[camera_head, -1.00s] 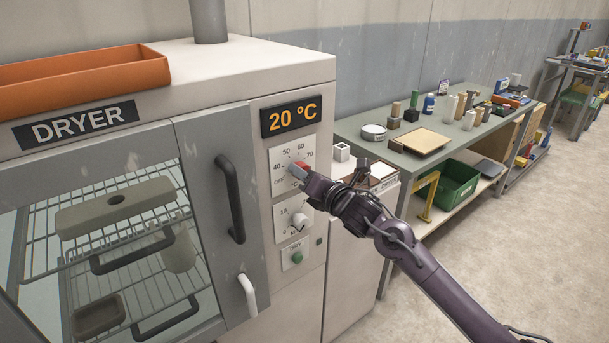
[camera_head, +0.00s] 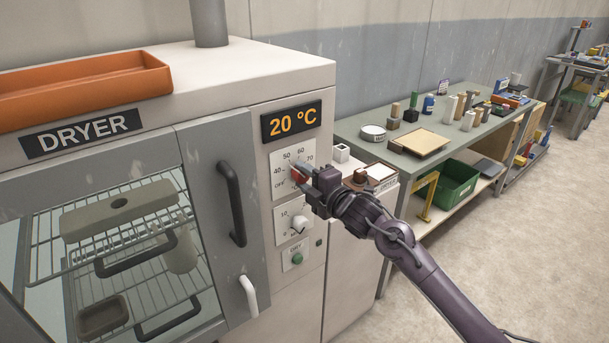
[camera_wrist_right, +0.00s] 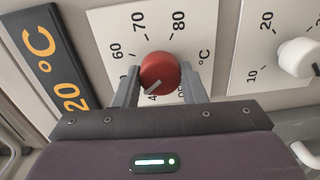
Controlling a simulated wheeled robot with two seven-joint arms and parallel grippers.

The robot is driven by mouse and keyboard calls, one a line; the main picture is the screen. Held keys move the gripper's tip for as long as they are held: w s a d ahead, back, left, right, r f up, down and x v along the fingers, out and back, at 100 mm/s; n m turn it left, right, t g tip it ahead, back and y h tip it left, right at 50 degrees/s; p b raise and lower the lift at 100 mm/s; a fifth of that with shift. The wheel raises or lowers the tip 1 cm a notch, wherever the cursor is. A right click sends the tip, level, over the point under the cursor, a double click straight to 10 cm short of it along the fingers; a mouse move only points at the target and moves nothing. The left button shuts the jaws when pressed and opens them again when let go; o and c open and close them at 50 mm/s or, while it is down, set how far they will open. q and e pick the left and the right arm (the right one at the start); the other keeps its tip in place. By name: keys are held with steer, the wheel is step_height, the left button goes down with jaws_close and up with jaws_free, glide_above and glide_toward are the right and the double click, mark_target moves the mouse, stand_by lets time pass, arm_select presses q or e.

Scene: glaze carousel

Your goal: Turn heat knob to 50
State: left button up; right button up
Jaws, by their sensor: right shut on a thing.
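The red heat knob (camera_head: 298,177) sits on the dryer's upper white dial plate (camera_head: 280,158), partly hidden by my right gripper (camera_head: 303,172). In the right wrist view the gripper's two fingers (camera_wrist_right: 159,82) are closed on either side of the red knob (camera_wrist_right: 160,70). The knob's pale pointer mark slants down and left, near a partly covered figure that starts with 4. The 60, 70 and 80 marks are readable there; the left finger covers part of the scale. The orange display (camera_head: 291,120) reads 20 °C. My left gripper is not in view.
A second, white knob (camera_head: 298,224) and a green button (camera_head: 297,259) are below on the dryer (camera_head: 253,80). The door's dark handle (camera_head: 231,204) stands out to the left. A worktable (camera_head: 480,132) with several items is to the right, with open floor before it.

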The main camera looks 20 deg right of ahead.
steer(key=shift+d+m+p, duration=0.1)
steer(key=shift+m+p, duration=0.25)
steer(key=shift+m, duration=0.75)
steer(key=o, duration=1)
steer(key=shift+s+d+f, duration=0.15)
steer(key=shift+s+d, duration=0.05)
steer(key=shift+s, duration=0.35)
steer(key=b+v, duration=0.2)
steer(key=v, duration=0.4)
steer(key=shift+s+d, duration=0.15)
steer(key=shift+s, duration=0.15)
